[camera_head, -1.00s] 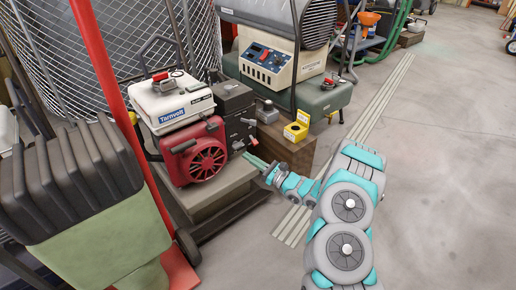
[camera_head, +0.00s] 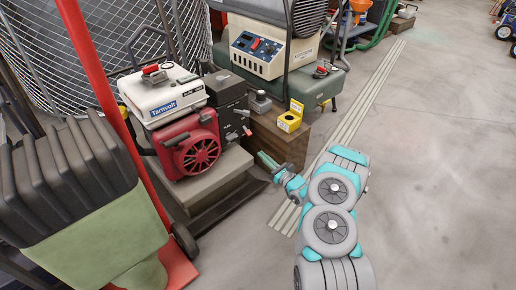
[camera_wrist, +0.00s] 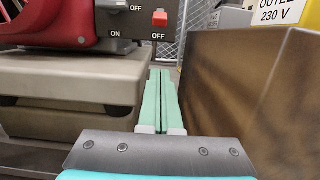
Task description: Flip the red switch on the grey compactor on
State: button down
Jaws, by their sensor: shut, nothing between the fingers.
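A dark grey box (camera_head: 226,92) stands at the right end of the red and white engine unit; I cannot tell whether it is the compactor. In the wrist view, its dark panel (camera_wrist: 181,14) carries a red switch (camera_wrist: 160,18) with "OFF" printed below it. My gripper (camera_head: 261,156) is shut and empty, low in front of the box and right of the engine. In the wrist view, its green fingers (camera_wrist: 159,75) point forward below the panel, apart from the switch.
A brown box (camera_head: 277,139) with a yellow outlet (camera_head: 291,117) stands close right of my gripper. Behind it, a beige control panel (camera_head: 257,50) bears another red switch (camera_head: 256,43). A red-framed cart (camera_head: 92,60) stands at left. Open floor lies at right.

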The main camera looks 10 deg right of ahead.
aim_at(246, 130)
jog(key=b+x, duration=0.1)
jog(key=x, duration=0.8)
jog(key=shift+s+d+r, duration=0.1)
jog(key=shift+s+r, duration=0.15)
jog(key=shift+r, duration=0.35)
jog(key=shift+s+d+r, duration=0.15)
jog(key=shift+s+r, duration=0.1)
jog(key=shift+r, duration=0.3)
jog(key=shift+s+d+r, duration=0.1)
jog(key=shift+s+r, duration=0.15)
jog(key=shift+r, duration=0.35)
jog(key=shift+r, duration=0.15)
